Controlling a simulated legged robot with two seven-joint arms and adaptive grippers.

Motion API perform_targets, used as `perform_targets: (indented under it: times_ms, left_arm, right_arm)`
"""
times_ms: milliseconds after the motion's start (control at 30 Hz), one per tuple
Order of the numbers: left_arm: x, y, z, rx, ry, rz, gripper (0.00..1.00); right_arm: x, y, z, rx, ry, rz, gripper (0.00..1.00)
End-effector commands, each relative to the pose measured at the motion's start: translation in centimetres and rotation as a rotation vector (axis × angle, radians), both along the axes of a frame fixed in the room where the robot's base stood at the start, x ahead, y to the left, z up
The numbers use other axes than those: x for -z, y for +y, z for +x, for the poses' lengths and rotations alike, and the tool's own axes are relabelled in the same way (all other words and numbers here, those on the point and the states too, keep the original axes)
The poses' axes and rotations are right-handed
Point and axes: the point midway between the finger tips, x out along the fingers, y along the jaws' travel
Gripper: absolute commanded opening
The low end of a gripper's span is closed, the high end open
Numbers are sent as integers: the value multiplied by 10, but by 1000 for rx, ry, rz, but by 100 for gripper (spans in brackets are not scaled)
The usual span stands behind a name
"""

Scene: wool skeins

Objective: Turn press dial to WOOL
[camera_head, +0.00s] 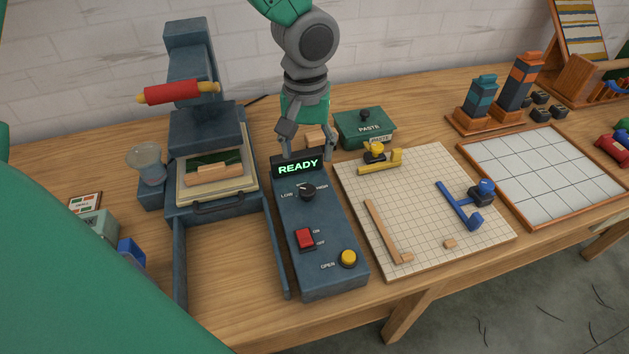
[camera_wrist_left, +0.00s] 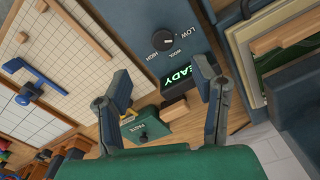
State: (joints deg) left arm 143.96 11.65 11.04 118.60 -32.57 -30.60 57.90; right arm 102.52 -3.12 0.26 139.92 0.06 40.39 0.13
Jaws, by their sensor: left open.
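The press control box (camera_head: 325,245) is dark blue and stands in front of me, with a lit READY display (camera_head: 298,166) at its far end. Its black dial (camera_head: 307,191) sits below the display, between LOW and HIGH labels. The dial (camera_wrist_left: 167,40) also shows in the left wrist view, with LOW, WOOL and HIGH around it; its exact pointer setting is too small to tell. My left gripper (camera_head: 308,148) is open and empty, at the display end of the box, apart from the dial. My right gripper is not in view.
The press (camera_head: 205,130) with a red-handled roller stands left of the box. A green PASTE box (camera_head: 364,128) and a wooden block (camera_head: 316,136) are behind it. A gridded board (camera_head: 420,220) with blue and yellow tools lies right.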

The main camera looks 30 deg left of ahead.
Motion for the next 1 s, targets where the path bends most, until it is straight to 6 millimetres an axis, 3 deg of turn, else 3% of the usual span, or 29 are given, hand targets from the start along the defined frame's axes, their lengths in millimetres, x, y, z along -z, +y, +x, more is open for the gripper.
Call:
perform_targets:
  times_ms: [200,500,700,967,1000]
  left_arm:
    - [53,2,4,-2,9,-2,53]
    - [102,1,2,-1,4,-1,53]
    - [113,-1,3,-1,4,0,53]
    - [114,1,3,-1,2,-2,53]
    - [114,1,3,-1,2,-2,42]
  right_arm:
    - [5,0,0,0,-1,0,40]
    - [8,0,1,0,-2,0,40]
    - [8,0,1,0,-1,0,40]
    - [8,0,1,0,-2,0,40]
    - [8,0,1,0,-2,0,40]
